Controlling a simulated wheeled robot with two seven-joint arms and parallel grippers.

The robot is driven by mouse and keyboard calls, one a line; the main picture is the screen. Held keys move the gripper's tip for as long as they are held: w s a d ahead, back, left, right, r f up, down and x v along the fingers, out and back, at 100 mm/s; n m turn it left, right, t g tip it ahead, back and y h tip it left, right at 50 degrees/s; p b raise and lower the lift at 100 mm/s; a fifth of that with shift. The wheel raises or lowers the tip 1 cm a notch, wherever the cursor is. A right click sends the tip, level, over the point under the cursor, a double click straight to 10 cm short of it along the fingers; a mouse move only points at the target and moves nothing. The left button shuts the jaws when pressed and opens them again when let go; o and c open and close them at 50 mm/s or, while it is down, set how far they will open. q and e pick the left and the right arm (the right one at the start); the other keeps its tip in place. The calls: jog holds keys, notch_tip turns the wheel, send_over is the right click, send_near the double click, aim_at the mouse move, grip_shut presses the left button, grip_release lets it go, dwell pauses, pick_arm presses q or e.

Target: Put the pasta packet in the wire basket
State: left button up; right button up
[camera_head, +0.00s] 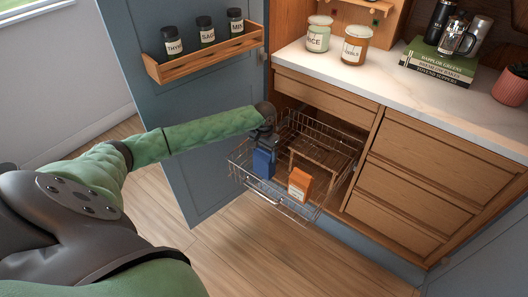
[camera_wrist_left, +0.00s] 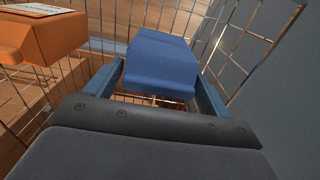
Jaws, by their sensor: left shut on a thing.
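The blue packet (camera_head: 264,163), taken as the pasta packet though no label can be read, is upright inside the wire basket (camera_head: 318,213) at its left side. My left gripper (camera_head: 265,145) comes down on it from above and is shut on its upper part. In the left wrist view the blue packet (camera_wrist_left: 161,62) sits between the two fingers (camera_wrist_left: 160,84), with the basket's wires around it. Whether its base touches the basket floor is hidden. My right gripper is not in view.
An orange box (camera_head: 299,184) stands in the basket to the right of the blue packet. The pulled-out basket has a wire divider and free room at its back right. A blue door (camera_head: 190,120) with a spice rack (camera_head: 205,55) stands open at left. Jars stand on the worktop (camera_head: 400,84).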

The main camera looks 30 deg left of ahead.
pick_arm(q)
jog(key=o, duration=1.7)
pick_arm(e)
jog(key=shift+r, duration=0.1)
pick_arm(q)
jog(key=shift+r, duration=0.45)
notch_tip(320, 180, up, 11)
jog(key=shift+r, duration=0.2)
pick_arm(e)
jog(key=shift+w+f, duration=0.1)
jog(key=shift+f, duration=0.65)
